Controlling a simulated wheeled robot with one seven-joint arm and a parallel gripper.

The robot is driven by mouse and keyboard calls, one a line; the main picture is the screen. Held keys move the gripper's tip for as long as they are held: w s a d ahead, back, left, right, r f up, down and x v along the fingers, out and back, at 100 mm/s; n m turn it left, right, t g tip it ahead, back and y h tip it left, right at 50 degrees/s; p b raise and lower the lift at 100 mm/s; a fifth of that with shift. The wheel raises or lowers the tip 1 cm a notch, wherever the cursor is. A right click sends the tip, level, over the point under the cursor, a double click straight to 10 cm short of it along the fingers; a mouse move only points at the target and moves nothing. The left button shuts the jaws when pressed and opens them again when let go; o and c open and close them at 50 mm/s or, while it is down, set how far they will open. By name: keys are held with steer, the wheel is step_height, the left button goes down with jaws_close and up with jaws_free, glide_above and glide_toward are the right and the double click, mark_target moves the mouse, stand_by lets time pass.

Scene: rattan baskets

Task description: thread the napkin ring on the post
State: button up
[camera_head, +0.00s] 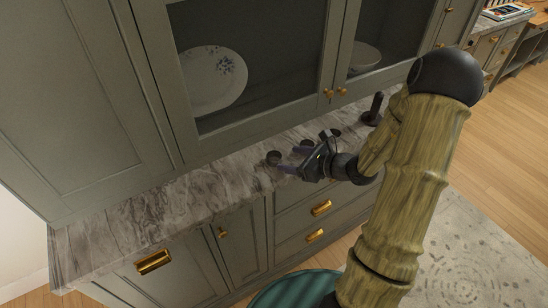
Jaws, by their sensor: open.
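A dark upright post (375,107) on a wider base stands on the marble counter, to the right of my gripper and partly beside my arm. My gripper (289,159) is low over the counter, its fingers spread and pointing left. A small dark round piece (273,157) lies at the fingertips. Two more small dark pieces show close by, one just behind the fingers (307,144) and one behind the gripper body (335,132). I cannot tell which is the napkin ring, or whether a finger touches the piece at its tip.
The marble counter (150,215) is clear on the left. Glass-fronted cabinets (260,110) with a patterned plate (213,80) and a bowl (364,57) rise behind it. Drawers with brass handles are below. A green striped round thing (295,290) is at the bottom.

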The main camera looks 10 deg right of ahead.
mark_target(269, 155)
steer(key=shift+x, duration=1.25)
steer(key=shift+f+p+x, duration=0.15)
steer(key=shift+p+x, duration=0.25)
steer(key=shift+x, duration=0.95)
steer(key=shift+f+p+x, duration=0.15)
steer(key=shift+p+x, duration=0.2)
steer(key=shift+x, duration=0.95)
steer(key=shift+d, duration=0.15)
steer(key=c, duration=1)
steer(key=shift+c, duration=0.2)
steer(key=shift+r, duration=0.1)
